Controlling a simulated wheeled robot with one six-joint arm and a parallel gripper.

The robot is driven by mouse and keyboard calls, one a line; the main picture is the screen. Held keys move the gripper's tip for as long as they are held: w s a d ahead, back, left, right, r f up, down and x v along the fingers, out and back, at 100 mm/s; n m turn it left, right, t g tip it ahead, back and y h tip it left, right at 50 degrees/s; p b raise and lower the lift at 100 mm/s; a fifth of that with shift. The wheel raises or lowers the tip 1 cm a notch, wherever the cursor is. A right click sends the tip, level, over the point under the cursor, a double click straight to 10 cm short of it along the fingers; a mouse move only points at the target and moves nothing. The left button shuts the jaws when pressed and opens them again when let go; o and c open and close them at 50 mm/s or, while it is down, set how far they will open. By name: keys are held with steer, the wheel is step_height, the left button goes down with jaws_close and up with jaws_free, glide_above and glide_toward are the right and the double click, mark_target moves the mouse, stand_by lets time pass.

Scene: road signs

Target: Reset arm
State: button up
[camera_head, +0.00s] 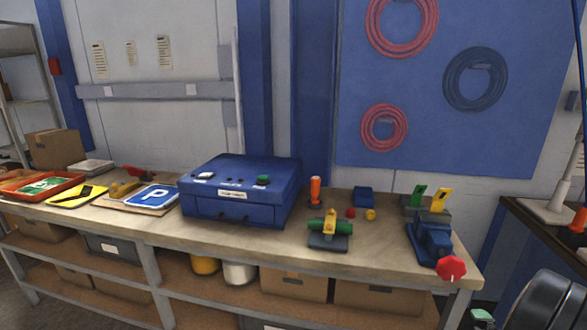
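No gripper of mine can be made out in the head view. A dark rounded cylinder at the lower right edge may be part of my arm, but I cannot tell. The workbench (380,268) stretches across the view. On it stands a blue box machine (240,190) with a green button on top. To its left lie a blue sign with a white P (152,196), a yellow sign (78,196) and an orange tray (22,192) holding a green sign.
Right of the machine stand an orange-handled tool (315,190), a green and yellow device (330,230) and a blue vise (432,240). A red knob (451,268) sits at the bench's front right corner.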

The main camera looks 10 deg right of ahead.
steer(key=s+a+f+n+g+y, duration=0.2)
steer(key=s+a+n+g, duration=0.1)
steer(key=a+n+g, duration=0.4)
steer(key=w+a+r+n+y, duration=0.1)
steer(key=a+r+n, duration=0.3)
steer(key=a, duration=0.6)
steer(key=a+r+n+y, duration=0.2)
steer(key=a+r+n, duration=0.3)
steer(key=a, duration=0.5)
steer(key=w+a+r+n+g+y, duration=0.1)
steer(key=a+r+n, duration=0.3)
steer(key=a, duration=0.6)
steer(key=shift+w+r+n+y, duration=0.35)
steer(key=shift+n+y, duration=0.45)
steer(key=shift+n, duration=0.4)
